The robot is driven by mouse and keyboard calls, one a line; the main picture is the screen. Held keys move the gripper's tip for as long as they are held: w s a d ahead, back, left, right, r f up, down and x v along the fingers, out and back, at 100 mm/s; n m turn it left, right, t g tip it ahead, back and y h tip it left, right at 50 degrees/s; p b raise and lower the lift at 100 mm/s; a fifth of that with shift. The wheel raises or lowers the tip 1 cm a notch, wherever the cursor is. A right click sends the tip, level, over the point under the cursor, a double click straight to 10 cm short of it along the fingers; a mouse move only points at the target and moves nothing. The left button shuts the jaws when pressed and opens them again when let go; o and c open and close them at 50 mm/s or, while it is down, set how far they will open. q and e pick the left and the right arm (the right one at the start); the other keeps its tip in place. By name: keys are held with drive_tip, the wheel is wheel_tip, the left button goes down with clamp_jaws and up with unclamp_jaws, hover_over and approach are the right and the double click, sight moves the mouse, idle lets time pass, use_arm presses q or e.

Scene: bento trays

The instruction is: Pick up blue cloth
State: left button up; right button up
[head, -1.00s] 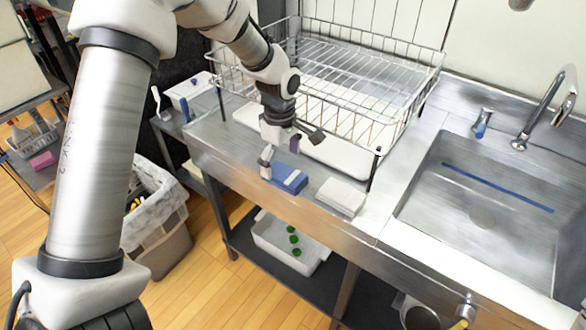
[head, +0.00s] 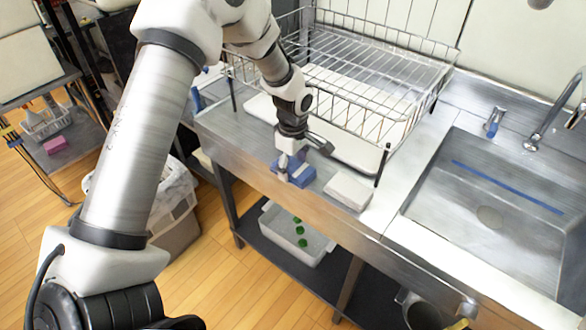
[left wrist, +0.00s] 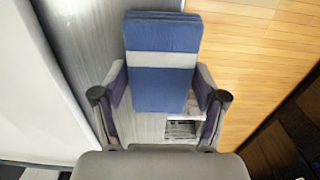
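The blue cloth (head: 305,178) is a folded block on the steel counter near its front edge. In the left wrist view the blue cloth (left wrist: 162,35) has a grey band across it. My left gripper (head: 298,166) points down over the cloth in the head view. In the left wrist view my left gripper (left wrist: 161,78) is open, one finger on each side of the cloth's near part, close to its sides. I cannot tell whether the fingers touch it. My right gripper is not in view.
A white folded cloth (head: 348,191) lies just right of the blue one. A wire dish rack (head: 384,132) stands behind on a white tray. The sink (head: 440,205) is to the right. A white bin (head: 268,216) sits on the shelf below.

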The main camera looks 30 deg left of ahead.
sight(293, 168)
use_arm(q)
drive_tip(key=c, duration=0.3)
drive_tip(key=shift+w+r, duration=0.1)
drive_tip(key=shift+r, duration=0.3)
drive_tip(key=r, duration=0.1)
drive_tip(key=s+r+b, duration=0.1)
drive_tip(key=shift+d+r, duration=0.25)
drive_tip(key=shift+r, duration=0.05)
drive_tip(key=s+d+r+b, duration=0.1)
drive_tip(key=s+d+b, duration=0.1)
drive_tip(key=s+d, duration=0.6)
drive_tip(key=s, duration=0.4)
drive_tip(key=shift+s+r, duration=0.25)
drive_tip(key=shift+s, duration=0.05)
